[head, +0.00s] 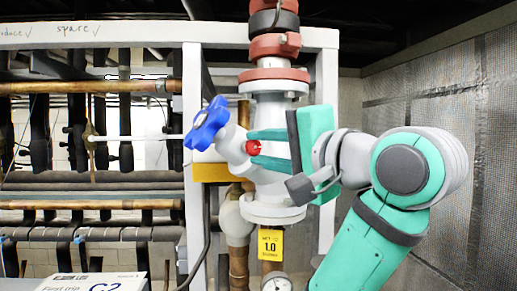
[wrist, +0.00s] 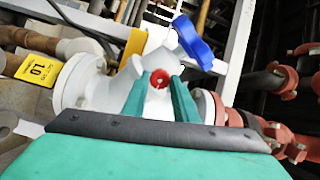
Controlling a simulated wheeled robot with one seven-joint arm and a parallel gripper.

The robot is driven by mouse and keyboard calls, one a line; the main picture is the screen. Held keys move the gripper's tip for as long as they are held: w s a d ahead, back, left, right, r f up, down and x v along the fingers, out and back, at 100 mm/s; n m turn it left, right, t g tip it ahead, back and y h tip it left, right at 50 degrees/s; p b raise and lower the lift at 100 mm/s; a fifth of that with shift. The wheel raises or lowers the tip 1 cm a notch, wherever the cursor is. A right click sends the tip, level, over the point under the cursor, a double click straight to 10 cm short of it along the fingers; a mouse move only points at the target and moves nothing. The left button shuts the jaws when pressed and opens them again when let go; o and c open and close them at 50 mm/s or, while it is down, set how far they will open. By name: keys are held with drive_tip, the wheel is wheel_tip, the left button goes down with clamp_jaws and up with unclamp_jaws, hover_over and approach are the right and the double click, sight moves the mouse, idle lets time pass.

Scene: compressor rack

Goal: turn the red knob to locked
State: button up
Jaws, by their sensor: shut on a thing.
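The red knob (head: 253,147) is a small round knob on the side of a white valve body (head: 268,114). It also shows in the wrist view (wrist: 159,79), between my fingertips. My gripper (head: 250,148) has green fingers, one above and one below the knob in the head view. It is shut on the knob, and the fingers reach in from the right. In the wrist view the two fingers (wrist: 159,84) flank the knob, which shows a small pale mark on its face. The fingertips hide parts of the knob's sides. I cannot read any locked marking.
A blue handwheel (head: 206,123) sticks out left of the valve, close to the fingers. A yellow tag (head: 270,245) and a gauge (head: 277,283) are below. A white frame post (head: 193,150) stands left, a mesh wall (head: 440,90) right. Red flanges (head: 274,75) are above.

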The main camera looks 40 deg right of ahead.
drive_tip(key=shift+s+d, duration=0.1)
drive_tip(key=shift+d, duration=0.1)
drive_tip(key=o, duration=1)
drive_tip(key=shift+s, duration=0.1)
drive_tip(key=shift+o, duration=0.3)
drive_tip(key=s, duration=1)
drive_tip(key=shift+s+a, duration=0.35)
drive_tip(key=shift+s, duration=0.05)
